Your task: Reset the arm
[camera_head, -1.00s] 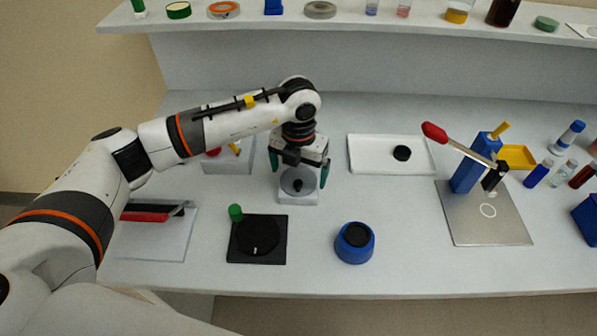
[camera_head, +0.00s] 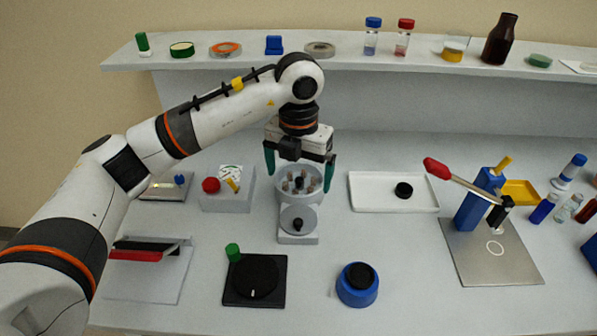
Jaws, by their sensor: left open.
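My left arm comes in from the left and reaches over the bench. My left gripper (camera_head: 298,172) points down with its two green-tipped fingers spread, open and empty. It hangs above a round grey holder with several small tubes in it (camera_head: 292,182). The fingers look clear of the holder, though the exact height is hard to tell. A grey block with a round disc and dark knob (camera_head: 298,224) stands just in front of the holder. My right gripper does not show.
Around the gripper stand a block with a red knob (camera_head: 227,188), a black plate with a round dial (camera_head: 255,279), a blue pot (camera_head: 357,285) and a white tray (camera_head: 375,192). A blue press with a red-handled lever (camera_head: 478,205) stands right. A shelf (camera_head: 350,66) with bottles runs behind.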

